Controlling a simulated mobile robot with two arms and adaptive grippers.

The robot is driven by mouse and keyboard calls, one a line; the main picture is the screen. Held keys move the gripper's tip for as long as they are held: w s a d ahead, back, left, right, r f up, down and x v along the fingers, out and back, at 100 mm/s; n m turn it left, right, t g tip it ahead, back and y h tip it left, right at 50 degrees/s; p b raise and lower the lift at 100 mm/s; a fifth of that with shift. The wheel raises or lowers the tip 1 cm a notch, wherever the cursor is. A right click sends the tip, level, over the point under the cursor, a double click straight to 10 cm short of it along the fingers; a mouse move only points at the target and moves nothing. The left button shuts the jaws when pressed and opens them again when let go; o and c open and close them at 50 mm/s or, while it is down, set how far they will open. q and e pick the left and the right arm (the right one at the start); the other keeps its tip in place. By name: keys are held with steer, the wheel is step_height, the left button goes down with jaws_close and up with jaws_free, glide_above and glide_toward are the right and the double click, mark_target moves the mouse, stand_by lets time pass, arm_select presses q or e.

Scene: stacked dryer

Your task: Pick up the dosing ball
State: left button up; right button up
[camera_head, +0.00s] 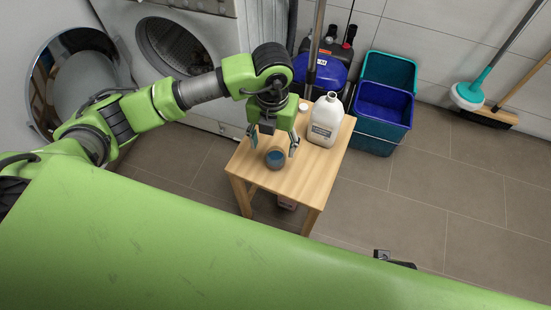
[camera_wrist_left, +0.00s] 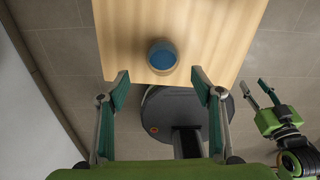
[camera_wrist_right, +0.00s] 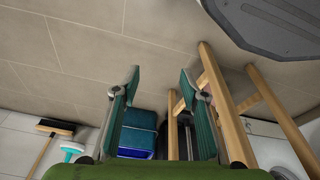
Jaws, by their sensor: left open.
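The dosing ball (camera_head: 275,158) is a small, round, see-through cup with blue inside. It stands on the wooden stool (camera_head: 322,158) near the front edge of its top. It also shows in the left wrist view (camera_wrist_left: 161,57), ahead of the fingertips and between their lines. My left gripper (camera_head: 273,139) is open and empty, pointing down above the stool top, with its fingers apart near the ball and not closed on it. My right gripper (camera_wrist_right: 160,78) is open and empty, low and away from the stool top; it also shows in the left wrist view (camera_wrist_left: 257,88).
The washing machine (camera_head: 170,45) is behind my left arm. Blue and teal buckets (camera_head: 383,105) stand behind the stool.

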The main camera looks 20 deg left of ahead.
mark_target(276, 157)
arm_select(q)
step_height(276, 157, down, 3)
steer(key=shift+d+f, duration=0.1)
steer(key=shift+f, duration=0.1)
steer(key=f, duration=0.3)
steer(key=f+b, duration=0.1)
steer(key=shift+w+d+f, duration=0.15)
steer(key=shift+w+f, duration=0.05)
steer(key=shift+w, duration=0.1)
arm_select(e)
steer(key=r, duration=0.5)
steer(key=shift+w, duration=0.3)
arm_select(q)
steer(key=c, duration=1.2)
